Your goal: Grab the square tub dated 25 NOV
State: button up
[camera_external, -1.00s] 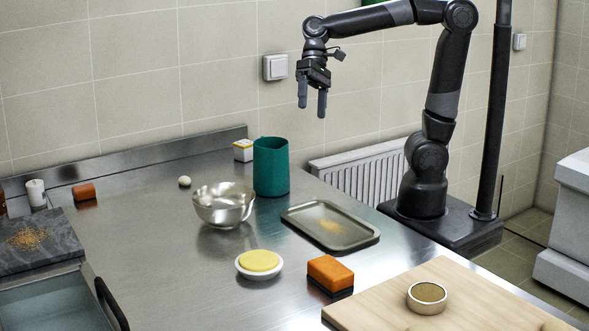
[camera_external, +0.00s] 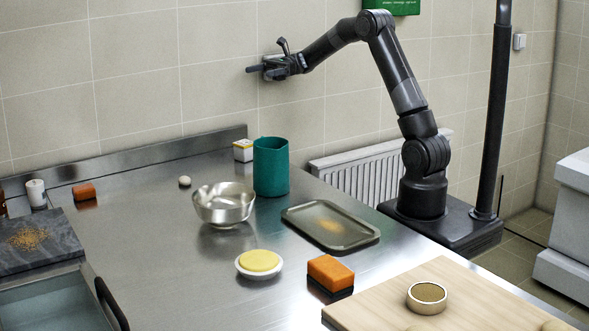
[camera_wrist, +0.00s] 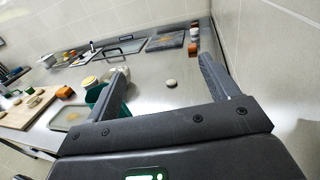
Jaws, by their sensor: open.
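No date reading 25 NOV is legible in either view. A small square white tub with a yellow band (camera_external: 243,150) stands at the back of the steel counter, behind and left of the teal container (camera_external: 271,166); its writing is too small to read. I cannot make this tub out in the wrist view. My gripper (camera_external: 250,69) is high above the counter's back edge, near the wall, pointing left and well apart from the tub. In the wrist view my gripper (camera_wrist: 163,66) has its fingers spread, with nothing between them.
A steel bowl (camera_external: 223,204), a grey tray (camera_external: 330,226), a yellow-topped dish (camera_external: 259,263) and an orange sponge (camera_external: 330,273) occupy the counter. A white egg-like object (camera_external: 184,181) lies near the back. A white jar (camera_external: 36,194) stands far left. The tiled wall is close behind my gripper.

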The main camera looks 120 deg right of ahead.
send_near(238, 148)
jog(key=x, duration=0.9)
jog(key=shift+c, duration=0.6)
jog(key=c, duration=1)
